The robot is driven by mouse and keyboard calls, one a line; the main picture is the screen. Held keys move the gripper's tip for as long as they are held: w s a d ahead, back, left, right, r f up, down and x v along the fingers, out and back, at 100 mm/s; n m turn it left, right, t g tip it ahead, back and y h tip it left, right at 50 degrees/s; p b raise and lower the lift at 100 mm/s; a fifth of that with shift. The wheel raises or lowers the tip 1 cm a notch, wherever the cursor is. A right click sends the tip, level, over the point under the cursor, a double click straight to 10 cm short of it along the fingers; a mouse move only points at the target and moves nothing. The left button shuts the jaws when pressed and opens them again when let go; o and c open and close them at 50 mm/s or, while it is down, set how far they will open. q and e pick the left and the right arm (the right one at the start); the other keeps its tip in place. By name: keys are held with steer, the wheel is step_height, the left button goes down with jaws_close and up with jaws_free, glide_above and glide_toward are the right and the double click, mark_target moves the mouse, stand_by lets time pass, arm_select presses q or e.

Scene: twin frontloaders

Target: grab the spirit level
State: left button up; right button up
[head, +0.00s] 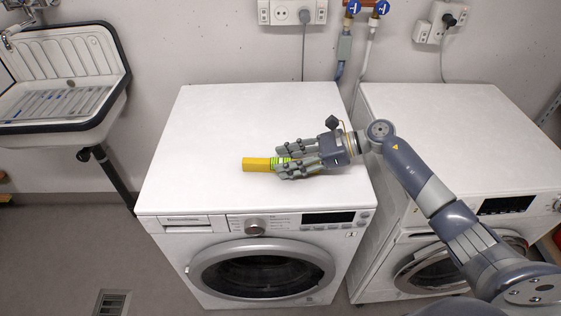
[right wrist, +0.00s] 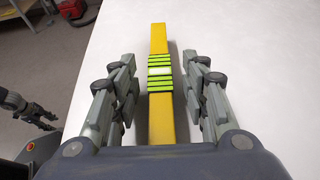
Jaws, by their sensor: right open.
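The spirit level is a yellow bar (head: 256,164) with a green and black striped middle, lying on the white top of the left washing machine (head: 215,120). In the right wrist view the spirit level (right wrist: 159,40) runs lengthwise between the fingers, with a gap on each side. My right gripper (head: 283,167) is open around it, and its fingers hide part of the bar in the head view. The right gripper (right wrist: 160,85) also shows in the right wrist view. My left gripper is not seen in the head view.
A second washing machine (head: 440,115) stands to the right, under my right arm. A sink (head: 62,80) is on the wall at left. Sockets (head: 292,12) and taps (head: 352,8) are on the back wall. The rest of the left machine's top is clear.

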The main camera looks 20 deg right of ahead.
steer(key=shift+c, duration=0.3)
jaws_close()
